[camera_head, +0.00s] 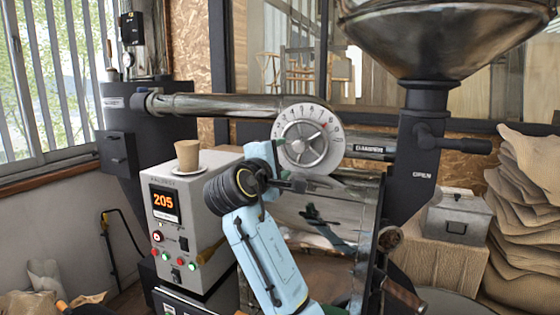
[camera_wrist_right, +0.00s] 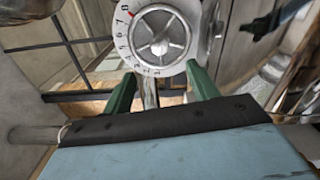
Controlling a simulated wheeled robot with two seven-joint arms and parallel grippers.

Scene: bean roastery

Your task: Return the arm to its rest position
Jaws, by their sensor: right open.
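My right arm, light blue with a black wrist joint, rises from the bottom middle in the head view. Its gripper (camera_head: 281,160) is in front of the roaster's round dial (camera_head: 308,138), at the dial's lower left, and partly hidden by the wrist. In the right wrist view the two green fingers of this gripper (camera_wrist_right: 161,72) stand apart with nothing held between them. The numbered dial (camera_wrist_right: 160,36) with its silver handwheel shows beyond the fingertips; I cannot tell the exact gap. My left gripper is not in view.
A control box (camera_head: 174,240) reading 205 stands left of my arm, with a tan cup (camera_head: 187,154) on a saucer on top. A large metal hopper (camera_head: 440,38) and dark column are at right. A metal box (camera_head: 459,217) and stacked sacks (camera_head: 527,215) stand farther right.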

